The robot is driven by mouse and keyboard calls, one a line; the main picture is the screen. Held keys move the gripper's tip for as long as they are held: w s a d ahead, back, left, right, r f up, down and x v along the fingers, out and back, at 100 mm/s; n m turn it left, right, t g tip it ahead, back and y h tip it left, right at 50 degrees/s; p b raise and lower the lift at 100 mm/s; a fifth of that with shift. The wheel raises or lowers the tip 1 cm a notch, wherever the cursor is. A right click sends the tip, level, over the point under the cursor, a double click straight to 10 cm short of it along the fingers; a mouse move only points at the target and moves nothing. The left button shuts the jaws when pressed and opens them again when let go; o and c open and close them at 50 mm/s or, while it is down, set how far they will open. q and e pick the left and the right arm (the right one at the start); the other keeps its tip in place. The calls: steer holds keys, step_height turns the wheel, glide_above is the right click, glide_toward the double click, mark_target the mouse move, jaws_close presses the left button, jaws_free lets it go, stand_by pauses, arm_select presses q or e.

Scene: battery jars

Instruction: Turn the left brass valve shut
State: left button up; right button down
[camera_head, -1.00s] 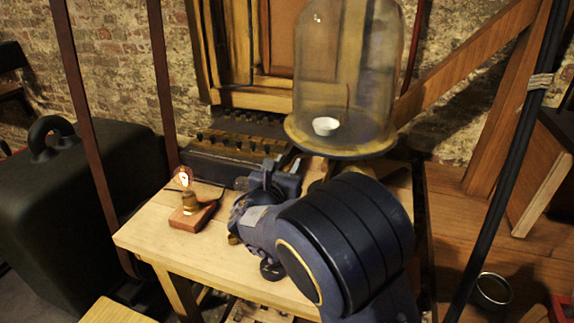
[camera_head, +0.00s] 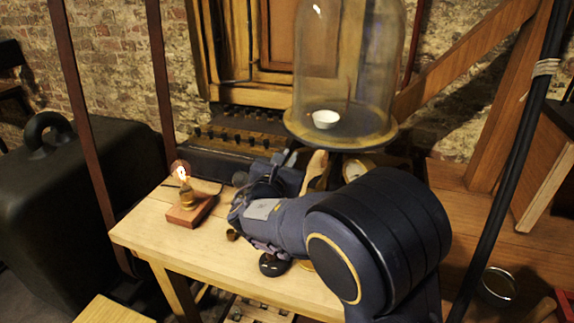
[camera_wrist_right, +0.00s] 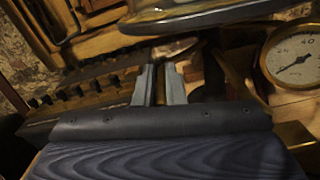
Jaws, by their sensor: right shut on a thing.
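My right gripper (camera_head: 285,160) reaches over the wooden table, just left of the bell jar's foot. In the right wrist view its two fingers (camera_wrist_right: 161,85) are close together, shut on a narrow thing at the left brass valve's place. The valve is mostly hidden by the fingers and the dim light, so its handle angle cannot be told. A brownish, metallic-looking part (camera_wrist_right: 175,48) shows just beyond the fingertips. My left gripper is not in view.
A glass bell jar (camera_head: 348,65) with a white cup (camera_head: 325,119) stands behind my right arm. A dial gauge (camera_wrist_right: 294,58) is to the right of the fingers. A lit bulb on a wooden block (camera_head: 190,212) stands at the left on the table (camera_head: 150,232).

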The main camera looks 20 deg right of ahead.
steer(key=shift+s+d+f+m+b, duration=0.15)
steer(key=shift+d+m+b, duration=0.05)
steer(key=shift+m+b, duration=1.15)
steer(key=shift+s+d+f+m+b, duration=0.1)
steer(key=shift+d+m+b, duration=0.1)
steer(key=shift+m+b, duration=1.1)
steer(key=c, duration=1.5)
jaws_free()
steer(key=v, duration=0.8)
steer(key=shift+w, duration=0.1)
